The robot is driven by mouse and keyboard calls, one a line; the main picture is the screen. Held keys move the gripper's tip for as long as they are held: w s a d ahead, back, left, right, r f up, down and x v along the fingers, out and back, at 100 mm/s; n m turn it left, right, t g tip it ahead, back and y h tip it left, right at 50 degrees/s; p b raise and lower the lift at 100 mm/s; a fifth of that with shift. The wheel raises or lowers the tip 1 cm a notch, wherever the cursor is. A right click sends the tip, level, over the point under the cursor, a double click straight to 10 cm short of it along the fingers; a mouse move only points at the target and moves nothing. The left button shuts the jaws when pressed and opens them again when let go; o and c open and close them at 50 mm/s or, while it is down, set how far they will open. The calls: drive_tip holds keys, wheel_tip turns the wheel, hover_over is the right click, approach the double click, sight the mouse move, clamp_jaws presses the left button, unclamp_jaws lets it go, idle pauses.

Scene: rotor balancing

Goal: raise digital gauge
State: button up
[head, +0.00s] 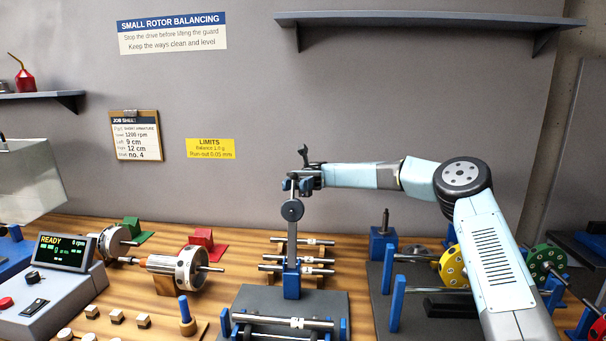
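The digital gauge appears to be the small round dark-faced unit (292,210) on an upright grey post (292,247) with a blue foot (291,283). The post stands upright behind a dark plate. My gripper (291,184) is at the post's top, just above the round unit, reaching in from the right with the arm nearly level. The fingers are small and dark there, and I cannot tell whether they touch the gauge or are closed on it. A dark forked shape (305,156) sticks up just above my gripper.
Several metal shafts (310,242) lie behind and beside the post. A rotor (186,268) and a console reading READY (62,252) are at left. Yellow (453,266) and green (540,262) discs stand at right, partly behind my arm. A shelf (430,19) is overhead.

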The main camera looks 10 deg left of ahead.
wheel_tip(320, 180, up, 2)
drive_tip(key=shift+r, duration=0.25)
drive_tip(key=s+d+r, duration=0.6)
drive_tip(key=s+r, duration=0.4)
drive_tip(key=s, duration=0.2)
drive_tip(key=shift+s+d, duration=0.2)
drive_tip(key=shift+f, duration=0.1)
